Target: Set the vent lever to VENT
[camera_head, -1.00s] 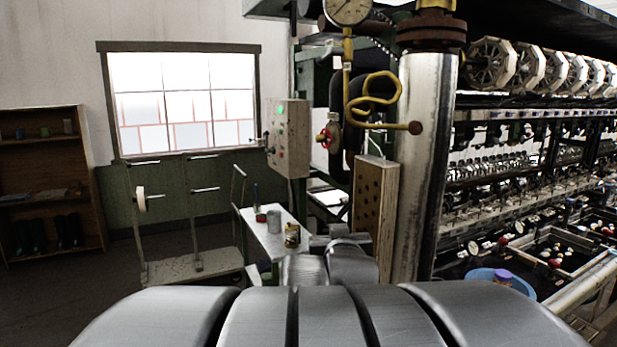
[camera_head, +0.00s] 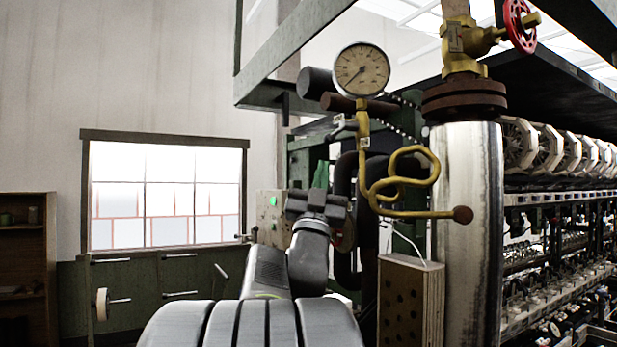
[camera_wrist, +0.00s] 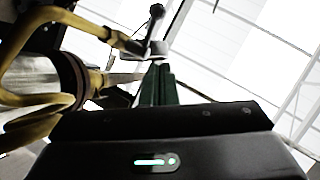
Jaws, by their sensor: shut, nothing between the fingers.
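A small lever (camera_wrist: 155,20) with a dark round knob stands on a pale metal hub at the yellow pipe fitting, in the upper middle of the wrist view. In the head view the small grey cock (camera_head: 344,123) sits on the yellow pipe below the round gauge (camera_head: 361,70); its lettering cannot be read. My gripper (camera_wrist: 157,68) shows dark green fingers, shut and empty, pointing up towards the hub. Whether they touch it cannot be told. In the head view my gripper (camera_head: 320,167) is below and left of the cock, partly hidden by my wrist.
The curled yellow pipe (camera_head: 402,180) and the thick silver column (camera_head: 467,220) stand to the right. A perforated wooden box (camera_head: 408,300) stands low right. Green beams hang overhead.

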